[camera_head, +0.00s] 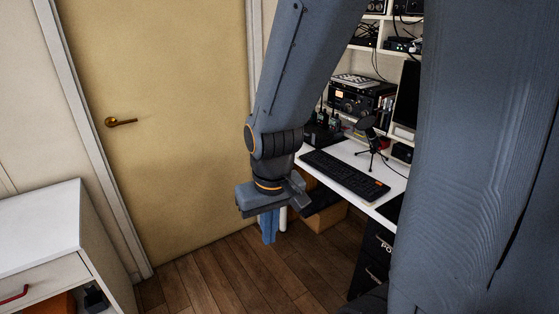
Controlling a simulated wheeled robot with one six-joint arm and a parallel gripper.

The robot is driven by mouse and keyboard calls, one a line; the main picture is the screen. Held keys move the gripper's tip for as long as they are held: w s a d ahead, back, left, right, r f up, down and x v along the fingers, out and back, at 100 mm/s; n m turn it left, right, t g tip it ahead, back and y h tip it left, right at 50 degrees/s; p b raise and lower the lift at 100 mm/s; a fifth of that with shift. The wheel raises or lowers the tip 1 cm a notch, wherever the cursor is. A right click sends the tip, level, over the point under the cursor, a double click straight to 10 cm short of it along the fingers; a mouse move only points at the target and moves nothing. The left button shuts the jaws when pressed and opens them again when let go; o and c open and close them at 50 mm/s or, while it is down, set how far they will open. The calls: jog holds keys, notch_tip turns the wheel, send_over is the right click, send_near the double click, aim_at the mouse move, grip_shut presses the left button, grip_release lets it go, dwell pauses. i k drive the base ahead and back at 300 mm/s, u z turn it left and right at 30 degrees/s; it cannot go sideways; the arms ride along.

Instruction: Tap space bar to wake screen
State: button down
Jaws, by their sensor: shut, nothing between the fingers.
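A black keyboard (345,174) lies on the white desk (351,150) at centre right. Its space bar is too small to make out. A dark screen (409,93) stands at the back right of the desk, partly hidden behind my arm. My gripper (269,226) points down, shut and empty, to the left of the desk edge and apart from the keyboard. The gripper's blue fingers hang over the wooden floor in the picture.
A microphone on a small tripod (371,140) stands behind the keyboard. Radio gear (360,97) and cables fill the shelves behind. A white cabinet (45,232) stands at left by a closed door (170,150). A cardboard box (318,216) sits under the desk. The wooden floor (215,279) in front is clear.

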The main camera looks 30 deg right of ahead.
aim_at(313, 162)
jog(key=u, duration=0.15)
jog(key=i, duration=0.85)
jog(key=z, duration=0.6)
jog(key=i, duration=0.8)
jog(key=z, duration=1)
jog(key=i, duration=0.25)
jog(key=z, duration=0.25)
